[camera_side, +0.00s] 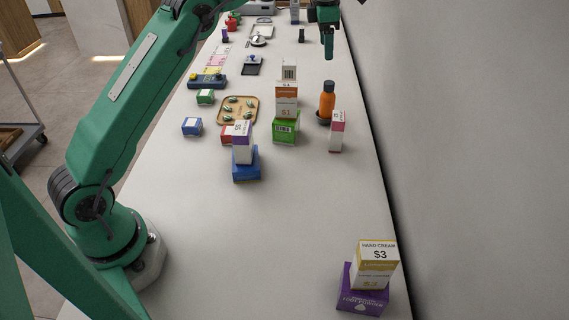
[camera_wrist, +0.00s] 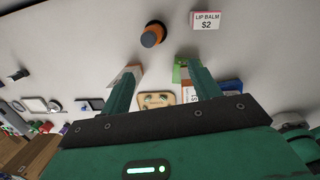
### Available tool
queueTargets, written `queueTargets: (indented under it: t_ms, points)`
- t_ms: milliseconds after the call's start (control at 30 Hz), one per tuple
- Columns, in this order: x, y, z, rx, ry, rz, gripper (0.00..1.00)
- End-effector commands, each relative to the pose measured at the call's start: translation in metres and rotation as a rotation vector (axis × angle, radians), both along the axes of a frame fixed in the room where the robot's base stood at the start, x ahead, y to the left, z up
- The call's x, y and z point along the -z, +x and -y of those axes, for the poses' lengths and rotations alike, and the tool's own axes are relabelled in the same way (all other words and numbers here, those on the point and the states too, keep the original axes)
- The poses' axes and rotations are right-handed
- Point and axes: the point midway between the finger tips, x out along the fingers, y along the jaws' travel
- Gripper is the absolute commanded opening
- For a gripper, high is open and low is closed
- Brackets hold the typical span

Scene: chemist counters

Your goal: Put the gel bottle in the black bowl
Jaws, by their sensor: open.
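The gel bottle, an orange bottle with a dark cap (camera_side: 327,98), stands upright toward the right side of the counter. It also shows from above in the wrist view (camera_wrist: 155,35). A small black bowl (camera_side: 319,120) shows as a dark rim around the bottle's base, and as a dark edge behind the bottle in the wrist view (camera_wrist: 155,22). The bottle appears to stand in it; its base is hidden. My gripper (camera_side: 328,50) is farther along the counter, raised and apart from the bottle. In the wrist view its fingers (camera_wrist: 160,70) are spread with nothing held between them.
A pink-and-white lip balm box (camera_side: 337,131) stands near the bottle. Stacked boxes with a green one below (camera_side: 285,128) are to its left. A wooden tray (camera_side: 222,121) lies farther left. A hand cream box (camera_side: 375,265) sits on a purple box in front. The near counter middle is clear.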

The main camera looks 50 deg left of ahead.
Motion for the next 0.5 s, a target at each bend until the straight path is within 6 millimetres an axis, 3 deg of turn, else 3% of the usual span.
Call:
queueTargets:
  t_ms: [200,500]
  points:
    - [-0.039,-0.035,0.007,0.275,0.045,0.04,0.62]
    - [-0.075,-0.092,0.015,0.649,0.125,0.089,0.62]
